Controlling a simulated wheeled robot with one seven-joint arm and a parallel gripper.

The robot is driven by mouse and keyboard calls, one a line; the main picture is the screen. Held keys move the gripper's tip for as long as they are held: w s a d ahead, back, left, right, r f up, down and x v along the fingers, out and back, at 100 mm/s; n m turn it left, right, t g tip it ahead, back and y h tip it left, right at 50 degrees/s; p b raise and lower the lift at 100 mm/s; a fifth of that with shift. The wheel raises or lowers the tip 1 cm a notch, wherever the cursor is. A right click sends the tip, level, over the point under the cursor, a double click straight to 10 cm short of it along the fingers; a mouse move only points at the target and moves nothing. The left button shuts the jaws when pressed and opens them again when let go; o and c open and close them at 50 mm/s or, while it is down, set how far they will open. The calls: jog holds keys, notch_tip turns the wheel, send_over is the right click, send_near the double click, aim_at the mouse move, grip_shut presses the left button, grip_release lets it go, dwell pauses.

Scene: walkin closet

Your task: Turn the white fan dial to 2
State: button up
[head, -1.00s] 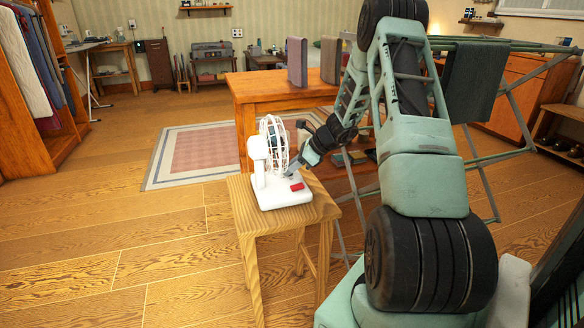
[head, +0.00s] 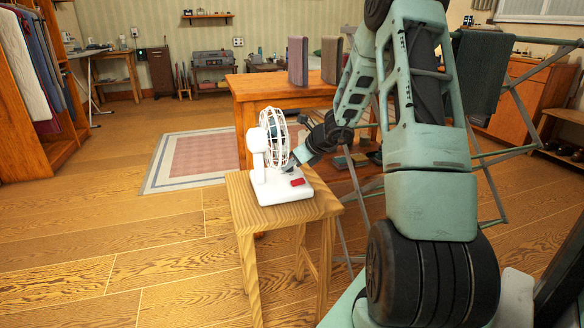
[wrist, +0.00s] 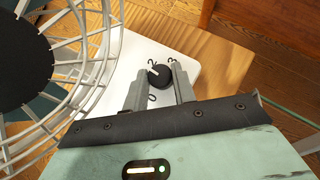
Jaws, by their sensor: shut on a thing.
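The white fan (head: 262,165) stands upright on a wooden stool (head: 243,215) in the head view, its round cage (head: 275,137) above a white base. In the wrist view the dial (wrist: 160,79) is a small black knob on the white base (wrist: 190,57), with a pale pointer line toward its upper left. Marks that look like 2s show above it, and another mark shows below. My gripper (wrist: 158,74) has one finger on each side of the dial and is shut on it. In the head view my gripper (head: 290,164) reaches the base from the right, and the dial is hidden.
A red block-like part (head: 298,182) is on the front of the base. The fan cage (wrist: 50,80) is close on the left in the wrist view. A wooden table (head: 270,92) stands behind the stool, and a drying rack (head: 515,100) is at the right.

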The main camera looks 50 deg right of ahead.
jog(key=o, duration=1)
jog(key=shift+p+v, duration=2.75)
jog(key=shift+v, duration=6)
jog(key=shift+d, duration=0.1)
